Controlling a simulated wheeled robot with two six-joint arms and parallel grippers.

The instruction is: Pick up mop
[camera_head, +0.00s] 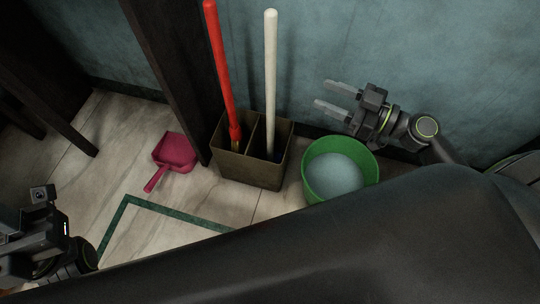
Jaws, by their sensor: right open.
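A brown two-compartment holder (248,171) stands on the floor against the wall. A red handle (221,75) rises from its left compartment and a cream-white handle (270,80) from its right one. Their lower ends are mostly hidden in the holder, so I cannot tell for certain which is the mop. My right gripper (322,92) is open and empty, right of the white handle and apart from it, above the green bucket. Its fingers point left toward the handle. Part of my left gripper shows at the lower left edge; its fingertips are not clear.
A green bucket (313,185) with pale bluish contents stands right of the holder. A dark red dustpan (176,150) lies on the floor at left. A dark post (172,70) rises just left of the holder. Tiled floor with a green line is clear in front.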

